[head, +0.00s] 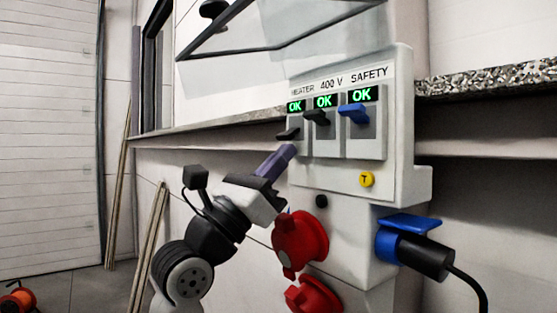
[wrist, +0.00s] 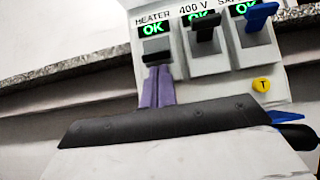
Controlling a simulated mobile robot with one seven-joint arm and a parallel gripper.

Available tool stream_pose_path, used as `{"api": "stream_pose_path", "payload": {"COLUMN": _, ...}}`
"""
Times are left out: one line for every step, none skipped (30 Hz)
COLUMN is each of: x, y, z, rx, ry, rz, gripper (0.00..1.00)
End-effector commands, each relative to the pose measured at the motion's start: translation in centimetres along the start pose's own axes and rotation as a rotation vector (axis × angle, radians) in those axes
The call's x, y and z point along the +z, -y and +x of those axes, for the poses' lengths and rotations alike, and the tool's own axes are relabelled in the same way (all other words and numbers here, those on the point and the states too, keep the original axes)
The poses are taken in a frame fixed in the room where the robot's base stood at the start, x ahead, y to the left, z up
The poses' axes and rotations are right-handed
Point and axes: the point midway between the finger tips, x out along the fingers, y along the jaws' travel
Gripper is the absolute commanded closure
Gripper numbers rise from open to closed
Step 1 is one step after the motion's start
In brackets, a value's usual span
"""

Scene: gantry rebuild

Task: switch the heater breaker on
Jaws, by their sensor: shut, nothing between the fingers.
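The heater breaker is the leftmost of three on the grey panel (head: 400,165). Its black lever (head: 288,134) sits lower than the other two levers, and its display above reads a green OK. The wrist view also shows the heater lever (wrist: 157,58) under the HEATER label. My gripper (head: 289,150) is shut and empty, its purple fingers pointing up at the panel. In the wrist view the fingertips (wrist: 158,70) are directly below the heater lever, very close to it; I cannot tell whether they touch.
The black 400 V lever (head: 316,117) and blue SAFETY lever (head: 352,113) are close on the right, both showing OK. A clear cover (head: 270,40) is raised above. Red sockets (head: 300,240) and a blue plug (head: 405,245) stick out below. A yellow T button (head: 366,180) is lower right.

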Motion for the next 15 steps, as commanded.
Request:
{"api": "stream_pose_path", "payload": {"x": 0.11, "y": 0.01, "z": 0.03, "rx": 0.000, "ry": -0.004, "rz": 0.001, "gripper": 1.00}}
{"api": "stream_pose_path", "payload": {"x": 0.17, "y": 0.00, "z": 0.04, "rx": 0.000, "ry": -0.008, "rz": 0.001, "gripper": 1.00}}
{"api": "stream_pose_path", "payload": {"x": 0.28, "y": 0.00, "z": 0.05, "rx": 0.001, "ry": -0.014, "rz": 0.002, "gripper": 1.00}}
{"api": "stream_pose_path", "payload": {"x": 0.37, "y": -0.01, "z": 0.05, "rx": 0.001, "ry": -0.021, "rz": 0.002, "gripper": 1.00}}
{"api": "stream_pose_path", "payload": {"x": 0.45, "y": -0.02, "z": 0.05, "rx": 0.001, "ry": -0.030, "rz": 0.002, "gripper": 1.00}}
{"api": "stream_pose_path", "payload": {"x": 0.48, "y": -0.01, "z": 0.04, "rx": 0.001, "ry": -0.041, "rz": 0.002, "gripper": 1.00}}
{"api": "stream_pose_path", "payload": {"x": 0.47, "y": 0.00, "z": 0.03, "rx": 0.001, "ry": -0.047, "rz": 0.001, "gripper": 1.00}}
{"api": "stream_pose_path", "payload": {"x": 0.44, "y": 0.00, "z": 0.00, "rx": 0.000, "ry": -0.051, "rz": 0.001, "gripper": 1.00}}
{"api": "stream_pose_path", "payload": {"x": 0.45, "y": 0.00, "z": -0.01, "rx": 0.000, "ry": -0.055, "rz": 0.001, "gripper": 1.00}}
{"api": "stream_pose_path", "payload": {"x": 0.48, "y": 0.00, "z": -0.01, "rx": 0.000, "ry": -0.059, "rz": 0.002, "gripper": 1.00}}
{"api": "stream_pose_path", "payload": {"x": 0.50, "y": -0.01, "z": -0.02, "rx": 0.001, "ry": -0.063, "rz": 0.002, "gripper": 1.00}}
{"api": "stream_pose_path", "payload": {"x": 0.54, "y": -0.01, "z": -0.02, "rx": 0.001, "ry": -0.069, "rz": 0.002, "gripper": 1.00}}
{"api": "stream_pose_path", "payload": {"x": 0.56, "y": 0.00, "z": -0.02, "rx": 0.001, "ry": -0.074, "rz": 0.002, "gripper": 1.00}}
{"api": "stream_pose_path", "payload": {"x": 0.59, "y": 0.01, "z": -0.02, "rx": 0.000, "ry": -0.079, "rz": 0.002, "gripper": 1.00}}
{"api": "stream_pose_path", "payload": {"x": 0.64, "y": 0.02, "z": -0.01, "rx": 0.000, "ry": -0.085, "rz": 0.002, "gripper": 1.00}}
